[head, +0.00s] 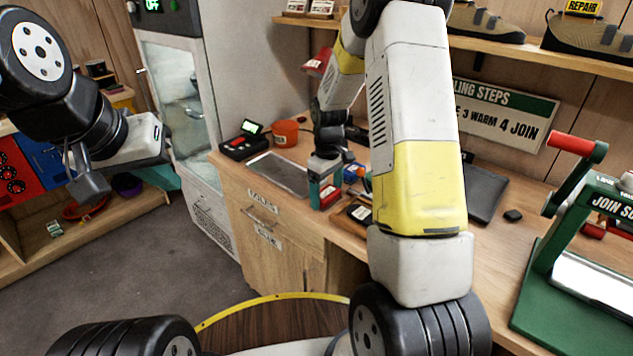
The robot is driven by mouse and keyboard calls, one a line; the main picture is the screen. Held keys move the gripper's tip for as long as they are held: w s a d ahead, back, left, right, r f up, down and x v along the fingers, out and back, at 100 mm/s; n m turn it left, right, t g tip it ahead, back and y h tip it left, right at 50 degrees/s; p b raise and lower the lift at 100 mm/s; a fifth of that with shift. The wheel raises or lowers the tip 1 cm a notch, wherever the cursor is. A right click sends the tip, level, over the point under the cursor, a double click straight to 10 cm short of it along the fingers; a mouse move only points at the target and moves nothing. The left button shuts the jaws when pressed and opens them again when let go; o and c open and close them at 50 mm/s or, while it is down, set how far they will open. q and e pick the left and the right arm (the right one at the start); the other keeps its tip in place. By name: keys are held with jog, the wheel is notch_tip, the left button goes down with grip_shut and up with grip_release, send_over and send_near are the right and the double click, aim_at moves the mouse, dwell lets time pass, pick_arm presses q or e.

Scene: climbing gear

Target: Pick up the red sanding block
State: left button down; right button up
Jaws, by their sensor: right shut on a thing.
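My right gripper (325,172) reaches down over the workbench from above, left of the large yellow and white arm link. It is shut on the red sanding block (329,196), which shows low between its fingers, near the bench's front edge. A teal part shows at the left side of the block. I cannot tell whether the block touches the bench top. My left gripper (90,185) hangs at the far left, away from the bench, over the floor and shelf area. Its finger opening is not clear from this angle.
The workbench (488,228) holds a grey metal plate (279,174), an orange-red cup (286,133), a black device with a green screen (245,140) and a wooden tray (352,215). A green press (560,290) stands at the right. A glass-door cabinet (180,100) stands left.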

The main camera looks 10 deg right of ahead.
aim_at(327, 192)
jog(key=shift+r, duration=0.15)
jog(key=shift+r, duration=0.25)
notch_tip(327, 192, up, 3)
jog(key=shift+s, duration=0.1)
jog(key=s+d+r, duration=0.1)
jog(key=s, duration=1.4)
jog(key=shift+s+d, duration=0.2)
jog(key=shift+s, duration=0.2)
jog(key=shift+r, duration=0.1)
